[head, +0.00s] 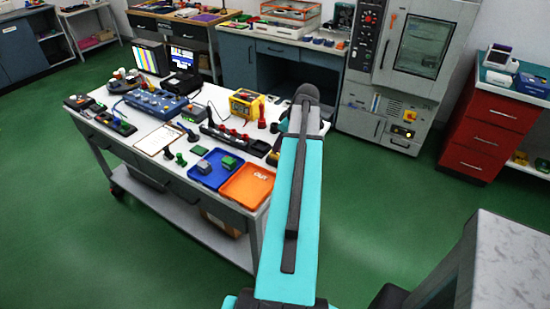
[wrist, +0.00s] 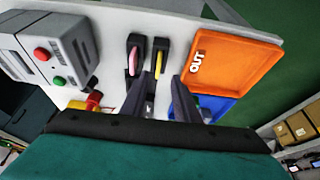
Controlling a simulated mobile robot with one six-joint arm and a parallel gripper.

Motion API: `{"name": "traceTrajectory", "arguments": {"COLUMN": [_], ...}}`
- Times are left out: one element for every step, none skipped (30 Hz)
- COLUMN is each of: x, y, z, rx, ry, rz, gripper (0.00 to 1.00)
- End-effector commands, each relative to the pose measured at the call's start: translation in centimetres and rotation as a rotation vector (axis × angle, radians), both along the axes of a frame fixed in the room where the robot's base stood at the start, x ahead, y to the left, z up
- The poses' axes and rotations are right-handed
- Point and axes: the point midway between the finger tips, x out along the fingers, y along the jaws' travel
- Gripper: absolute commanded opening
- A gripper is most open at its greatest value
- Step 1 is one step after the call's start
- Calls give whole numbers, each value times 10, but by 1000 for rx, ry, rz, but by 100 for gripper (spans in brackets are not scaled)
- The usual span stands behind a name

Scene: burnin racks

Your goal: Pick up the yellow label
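The yellow label (wrist: 159,58) is a thin, upright-looking yellow piece in a black holder on the white tabletop, at the top centre of the wrist view. A similar black holder with a pink label (wrist: 133,61) stands just left of it. My gripper (wrist: 171,76) is open, with its two dark fingers apart and nothing seen between the tips. The fingers point toward the yellow label's holder and lie below it in the picture; I cannot tell the height gap. In the head view my arm hides most of this part of the table.
An orange tray marked OUT (wrist: 240,60) lies right of the label holders, with a blue tray (wrist: 222,104) beside it. A grey box with red and green buttons (wrist: 70,48) stands at left. In the head view, the white table (head: 140,120) carries several other items.

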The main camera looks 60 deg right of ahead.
Motion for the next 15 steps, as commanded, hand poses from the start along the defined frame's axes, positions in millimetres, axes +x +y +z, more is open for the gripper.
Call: {"name": "traceTrajectory", "arguments": {"x": [1,2,3,4,5,7,8,9,10,11,12,13,14,15,16], "y": [0,-1,-1,-1,-2,-2,-3,-3,-3,-4,-3,-4,-4,-4,-3], "z": [-1,-3,-5,-8,-10,-12,-14,-16,-20,-22,-24,-28,-30,-32,-35], "rx": [1,1,1,1,1,1,1,1,1,1,1,1,0,0,1], "ry": [0,0,0,0,1,1,0,0,0,1,1,0,0,0,0], "rz": [0,0,1,1,2,2,2,1,2,2,2,3,2,2,2], "gripper": [28,28,28,28,28,28,28,28,28,28,28,28,28,28,28]}}
